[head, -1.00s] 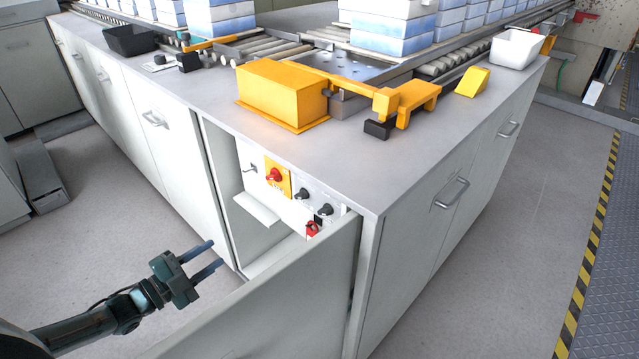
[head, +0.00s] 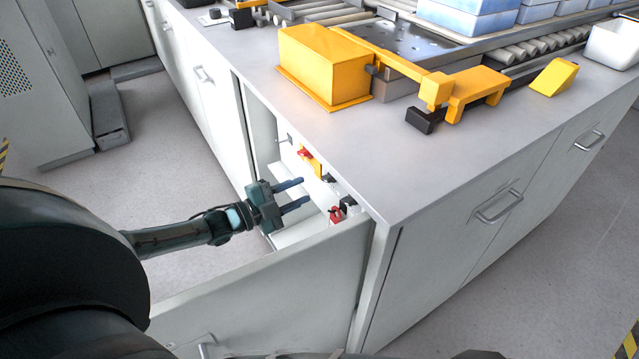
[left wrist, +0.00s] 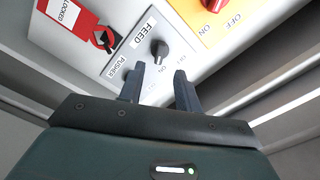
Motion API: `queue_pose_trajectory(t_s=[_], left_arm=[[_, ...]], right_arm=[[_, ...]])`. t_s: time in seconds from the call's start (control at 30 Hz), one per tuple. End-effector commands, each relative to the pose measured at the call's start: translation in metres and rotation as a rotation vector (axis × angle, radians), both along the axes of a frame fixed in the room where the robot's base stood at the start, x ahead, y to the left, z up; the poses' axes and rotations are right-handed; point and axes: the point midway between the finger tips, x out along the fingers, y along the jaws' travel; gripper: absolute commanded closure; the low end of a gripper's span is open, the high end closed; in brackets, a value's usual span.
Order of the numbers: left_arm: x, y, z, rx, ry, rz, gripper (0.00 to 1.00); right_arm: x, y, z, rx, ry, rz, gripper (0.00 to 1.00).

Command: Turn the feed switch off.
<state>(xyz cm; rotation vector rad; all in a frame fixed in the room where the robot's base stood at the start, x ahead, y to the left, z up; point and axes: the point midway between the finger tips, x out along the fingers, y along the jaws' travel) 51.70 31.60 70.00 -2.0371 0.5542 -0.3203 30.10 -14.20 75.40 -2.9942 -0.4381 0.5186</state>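The feed switch (left wrist: 160,48) is a black knob beside the word FEED on a pale label plate in the left wrist view. Its exact pointer direction is hard to read. My left gripper (left wrist: 160,72) is open and empty, its two fingers pointing at the panel just short of the knob, one to each side of it. In the head view, the left gripper (head: 305,190) reaches over the open door into the cabinet, in front of the switch panel. My right gripper is not in view.
A red switch (left wrist: 213,5) on a yellow plate sits to the right of the knob. A red LOCKED tag (left wrist: 68,14) hangs to its left. The open cabinet door (head: 270,285) stands below my left arm. The countertop (head: 350,150) overhangs the panel.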

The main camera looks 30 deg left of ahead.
Motion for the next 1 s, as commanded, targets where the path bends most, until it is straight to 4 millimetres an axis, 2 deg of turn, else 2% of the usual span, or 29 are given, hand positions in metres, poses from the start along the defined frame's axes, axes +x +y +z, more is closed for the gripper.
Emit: queue_pose_trajectory(t_s=[0.1,0.3,0.47,0.73,1.0], left_arm=[[0.023,-0.013,0.0,-0.002,-0.003,0.001,0.66],[0.046,-0.027,0.0,0.0,-0.001,0.001,0.66],[0.054,-0.032,0.0,0.0,0.0,0.001,0.66],[0.055,-0.032,0.0,0.0,0.0,0.001,0.66],[0.054,-0.032,0.0,0.0,0.0,0.001,0.88]], right_arm=[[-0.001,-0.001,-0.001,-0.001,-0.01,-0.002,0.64],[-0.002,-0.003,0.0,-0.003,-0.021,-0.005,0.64],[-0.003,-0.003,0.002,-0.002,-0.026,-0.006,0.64],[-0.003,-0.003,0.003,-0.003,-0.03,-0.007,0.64],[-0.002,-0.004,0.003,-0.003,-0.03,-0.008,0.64]])
